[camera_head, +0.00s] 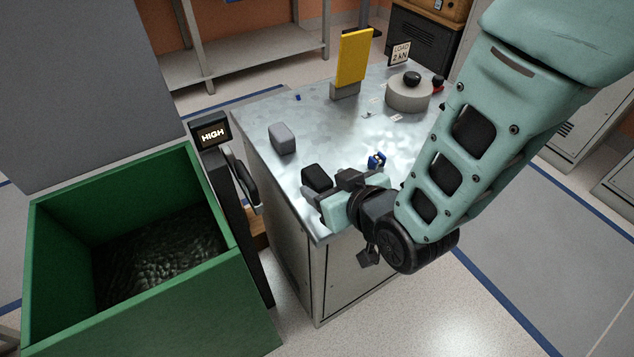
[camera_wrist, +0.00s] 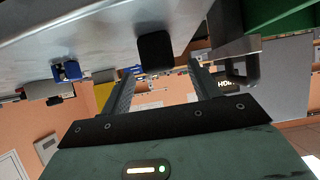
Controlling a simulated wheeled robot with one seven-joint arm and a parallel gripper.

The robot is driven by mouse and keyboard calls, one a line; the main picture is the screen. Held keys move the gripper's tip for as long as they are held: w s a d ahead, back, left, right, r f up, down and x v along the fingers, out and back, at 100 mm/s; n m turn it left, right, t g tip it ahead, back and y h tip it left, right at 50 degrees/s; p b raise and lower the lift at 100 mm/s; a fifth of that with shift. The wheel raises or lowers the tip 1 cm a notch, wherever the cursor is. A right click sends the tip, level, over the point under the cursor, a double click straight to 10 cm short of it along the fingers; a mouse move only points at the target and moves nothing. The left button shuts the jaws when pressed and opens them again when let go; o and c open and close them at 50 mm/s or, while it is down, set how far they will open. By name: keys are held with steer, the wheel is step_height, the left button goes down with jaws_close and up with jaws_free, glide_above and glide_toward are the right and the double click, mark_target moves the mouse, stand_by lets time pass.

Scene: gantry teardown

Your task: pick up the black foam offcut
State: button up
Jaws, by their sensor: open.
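The black foam offcut (camera_head: 316,177) is a small dark block on the near-left edge area of the metal bench top. It also shows in the wrist view (camera_wrist: 155,48), beyond the fingertips and roughly between their lines. My gripper (camera_head: 330,187) is open and empty, just on the near side of the block, at the bench's front corner. In the wrist view its two dark fingers (camera_wrist: 160,82) stand wide apart with nothing between them. I cannot tell whether a finger touches the block.
The metal bench top (camera_head: 325,135) carries a grey block (camera_head: 281,138), a small blue part (camera_head: 376,160), an upright yellow plate (camera_head: 353,58) and a round grey weight (camera_head: 407,93).

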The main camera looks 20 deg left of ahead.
mark_target(322, 181)
steer(key=x, duration=0.5)
steer(key=shift+d+b, duration=0.1)
steer(key=shift+b, duration=0.25)
steer(key=c, duration=1.1)
steer(key=shift+o, duration=0.2)
steer(key=shift+r, duration=0.1)
